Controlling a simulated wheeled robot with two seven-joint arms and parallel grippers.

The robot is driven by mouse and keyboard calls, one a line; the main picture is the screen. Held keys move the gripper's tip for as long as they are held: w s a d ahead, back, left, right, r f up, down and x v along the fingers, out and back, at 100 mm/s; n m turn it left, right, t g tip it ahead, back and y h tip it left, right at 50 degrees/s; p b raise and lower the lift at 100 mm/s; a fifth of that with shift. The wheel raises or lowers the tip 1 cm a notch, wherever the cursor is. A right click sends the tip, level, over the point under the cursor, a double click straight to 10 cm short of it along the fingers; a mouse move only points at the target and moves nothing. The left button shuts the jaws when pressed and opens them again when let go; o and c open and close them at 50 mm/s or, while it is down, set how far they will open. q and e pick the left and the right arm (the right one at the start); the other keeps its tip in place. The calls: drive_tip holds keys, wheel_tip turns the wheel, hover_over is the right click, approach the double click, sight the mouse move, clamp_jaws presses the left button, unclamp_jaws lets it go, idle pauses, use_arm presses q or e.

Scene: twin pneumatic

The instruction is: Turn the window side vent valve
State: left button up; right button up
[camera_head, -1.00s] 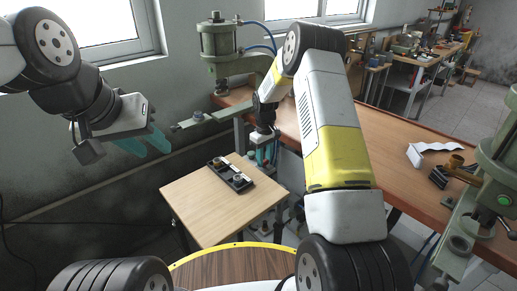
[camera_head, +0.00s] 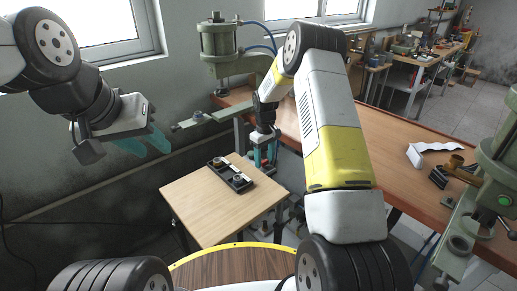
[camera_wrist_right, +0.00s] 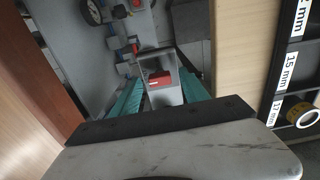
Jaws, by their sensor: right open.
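My right gripper (camera_head: 265,158) points down beside the far right edge of the small wooden table. In the right wrist view its teal fingers (camera_wrist_right: 158,88) are apart. Between them in the picture is a grey bracket-like part with a red piece (camera_wrist_right: 162,80), likely a valve. I cannot tell whether the fingers touch it. A second red piece (camera_wrist_right: 136,5) shows at the top of that view. I cannot tell which one is the window side vent valve. My left gripper (camera_head: 145,143) hangs open and empty near the wall at the left.
The small wooden table (camera_head: 215,215) bears a black tray (camera_head: 238,182) with labelled slots and rings. A green press (camera_head: 220,45) with blue hoses stands near the window. Another press (camera_head: 495,165) is at the right. A long brown bench (camera_head: 390,155) runs behind my right arm.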

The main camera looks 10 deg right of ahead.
wheel_tip(320, 180, up, 8)
drive_tip(key=shift+f, duration=0.2)
drive_tip(key=shift+r, duration=0.15)
drive_tip(key=s+d+r+m+t+y, duration=0.1)
drive_tip(key=s+r+m+t, duration=0.1)
drive_tip(key=s+r, duration=0.65)
drive_tip(key=s+r+m+t, duration=0.1)
drive_tip(key=s+r, duration=0.5)
drive_tip(key=r, duration=0.6)
drive_tip(key=s+r+m+t+y, duration=0.1)
drive_tip(key=s+r+m+t, duration=0.2)
drive_tip(key=s, duration=1.7)
drive_tip(key=shift+s+a+r, duration=0.2)
drive_tip(key=shift+a+r, duration=0.05)
drive_tip(key=shift+r, duration=0.2)
